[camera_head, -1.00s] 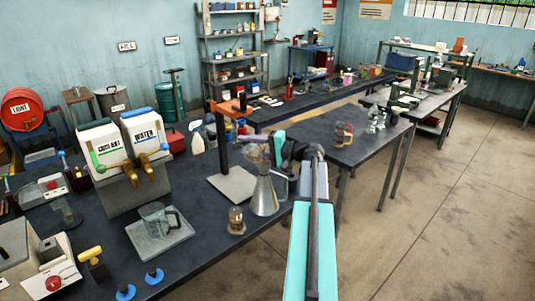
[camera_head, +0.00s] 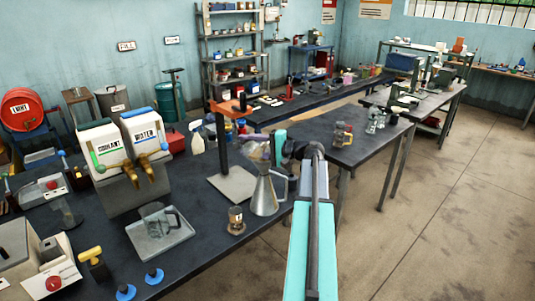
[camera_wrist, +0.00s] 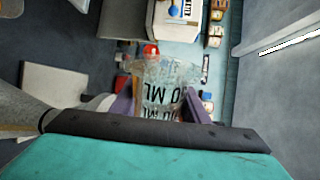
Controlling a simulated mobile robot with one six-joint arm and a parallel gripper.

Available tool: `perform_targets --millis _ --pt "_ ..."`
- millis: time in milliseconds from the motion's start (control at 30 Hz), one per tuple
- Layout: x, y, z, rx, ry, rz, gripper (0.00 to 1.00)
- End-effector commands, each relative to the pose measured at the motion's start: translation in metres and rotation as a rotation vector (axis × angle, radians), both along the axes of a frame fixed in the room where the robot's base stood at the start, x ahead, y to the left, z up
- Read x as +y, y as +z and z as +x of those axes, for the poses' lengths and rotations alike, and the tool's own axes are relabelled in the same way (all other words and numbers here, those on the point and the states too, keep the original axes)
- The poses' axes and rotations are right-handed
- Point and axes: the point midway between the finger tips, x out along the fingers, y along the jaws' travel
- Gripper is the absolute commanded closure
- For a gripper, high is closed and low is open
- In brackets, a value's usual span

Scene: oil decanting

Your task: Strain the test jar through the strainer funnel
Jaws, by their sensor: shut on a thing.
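The metal strainer funnel (camera_head: 264,194), with a side handle, stands on the dark bench at its right edge. My gripper (camera_head: 260,147) is just above the funnel's mouth, partly hidden behind my arm. In the wrist view, my gripper's purple fingers (camera_wrist: 160,107) are shut on a clear glass jar (camera_wrist: 165,80) with black "ML" marks. The jar is mostly hidden in the head view. I cannot tell its exact tilt or whether anything is flowing from it.
A glass jug (camera_head: 157,222) stands on a grey tray (camera_head: 170,246). A small amber jar (camera_head: 236,221) stands left of the funnel. A stand with a dark post (camera_head: 221,150) is behind the funnel. Coolant and water dispensers (camera_head: 125,150) are at the left.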

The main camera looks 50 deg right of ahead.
Motion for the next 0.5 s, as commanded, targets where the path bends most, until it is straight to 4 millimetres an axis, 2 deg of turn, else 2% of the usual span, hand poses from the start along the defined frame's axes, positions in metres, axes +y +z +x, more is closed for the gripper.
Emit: perform_targets --millis 500 --pt "-0.0024 0.0047 0.0011 0.029 0.0 0.074 0.86"
